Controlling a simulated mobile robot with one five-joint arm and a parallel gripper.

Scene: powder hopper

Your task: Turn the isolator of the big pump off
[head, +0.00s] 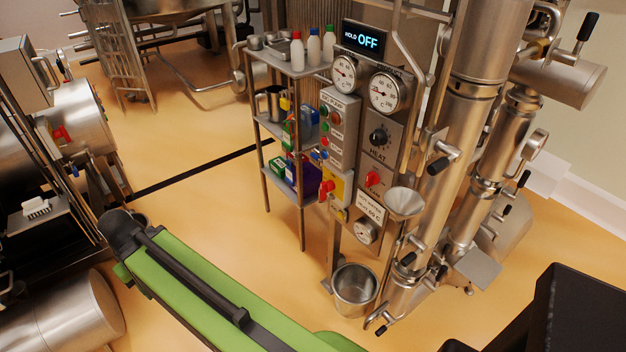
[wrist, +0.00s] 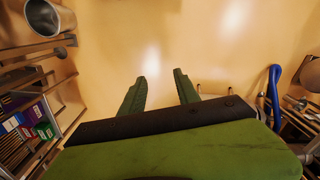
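In the head view, a red rotary handle on a yellow plate (head: 326,189) sits low on the button box in the middle. A red switch handle (head: 373,179) is on the grey panel to its right, below the HEAT knob. Another red handle (head: 62,134) is on the steel machine at the left. I cannot read which one belongs to the big pump. My gripper (wrist: 160,75) shows in the wrist view with its two green fingers apart and nothing between them, over bare floor. In the head view my green arm reaches left, and the fingers cannot be made out.
A steel shelf rack (head: 302,205) with bottles and boxes stands left of the panels. A steel bucket (head: 355,290) is below them, with pipes and black-handled valves at the right. A blue hose (wrist: 273,95) is at the wrist view's right. Open floor (head: 210,210) lies left of the rack.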

